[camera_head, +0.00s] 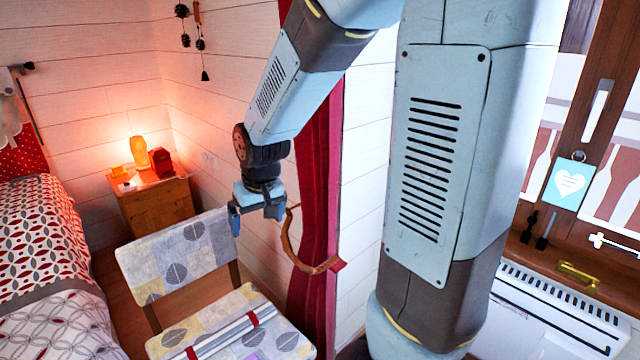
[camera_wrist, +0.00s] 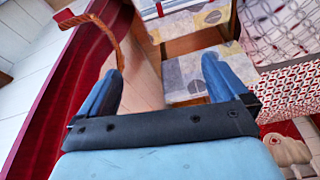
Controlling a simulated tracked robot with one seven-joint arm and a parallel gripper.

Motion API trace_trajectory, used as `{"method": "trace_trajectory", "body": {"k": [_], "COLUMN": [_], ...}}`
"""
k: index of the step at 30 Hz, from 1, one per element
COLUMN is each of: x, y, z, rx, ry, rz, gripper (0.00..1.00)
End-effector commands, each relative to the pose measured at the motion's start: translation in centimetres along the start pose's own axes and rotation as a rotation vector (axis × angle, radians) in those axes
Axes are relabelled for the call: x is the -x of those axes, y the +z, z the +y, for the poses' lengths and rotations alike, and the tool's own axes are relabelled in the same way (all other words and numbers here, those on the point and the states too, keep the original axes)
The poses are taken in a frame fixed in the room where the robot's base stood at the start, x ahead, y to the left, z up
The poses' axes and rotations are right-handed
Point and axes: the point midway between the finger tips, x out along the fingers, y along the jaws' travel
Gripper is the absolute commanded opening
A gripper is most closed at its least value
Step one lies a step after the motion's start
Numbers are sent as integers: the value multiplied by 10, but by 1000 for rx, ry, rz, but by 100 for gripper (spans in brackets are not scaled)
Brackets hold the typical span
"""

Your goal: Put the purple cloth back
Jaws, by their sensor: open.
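No separate purple cloth is clear in either view. A small purple patch (camera_head: 252,356) shows at the bottom edge of the head view, on the chair seat; I cannot tell whether it is cloth or print. My gripper (camera_head: 257,215) hangs above and behind the patterned chair (camera_head: 180,255), beside the dark red curtain (camera_head: 322,170). In the wrist view my gripper (camera_wrist: 163,80) is open, its two blue fingers apart with nothing between them. The chair back (camera_wrist: 185,78) lies beyond the fingers.
A rolled striped cloth with red bands (camera_head: 228,334) lies on the chair seat. A brown curtain tieback (camera_head: 300,262) hangs close to my gripper. A bed (camera_head: 50,250) stands left, a nightstand (camera_head: 155,205) with a lit lamp behind. A radiator (camera_head: 560,310) is at right.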

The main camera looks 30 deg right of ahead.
Motion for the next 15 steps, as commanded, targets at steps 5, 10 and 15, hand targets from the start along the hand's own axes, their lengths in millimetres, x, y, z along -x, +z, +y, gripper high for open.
{"method": "trace_trajectory", "body": {"k": [5,10,15], "x": [54,98,137], "y": [16,38,66], "z": [14,24,33], "rx": [-24,-45,-67], "ry": [10,21,34], "rz": [50,92,132], "gripper": [100,100,100]}}
